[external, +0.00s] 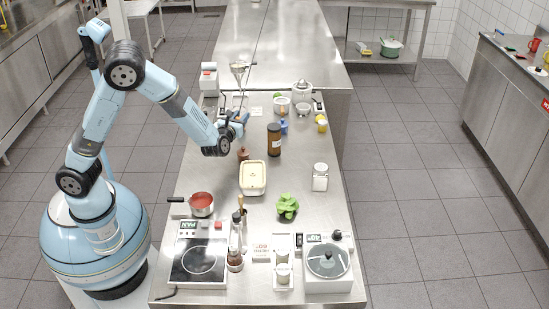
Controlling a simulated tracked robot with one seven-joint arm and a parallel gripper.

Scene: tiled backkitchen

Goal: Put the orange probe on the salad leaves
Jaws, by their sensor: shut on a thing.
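The salad leaves (287,206) are a bright green clump on the steel counter, right of the middle and near the front. My gripper (238,119) is over the far left part of the counter, well beyond the leaves. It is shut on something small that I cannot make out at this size. I cannot pick out the orange probe; the wrist and fingers may hide it.
The counter right of the leaves is clear.

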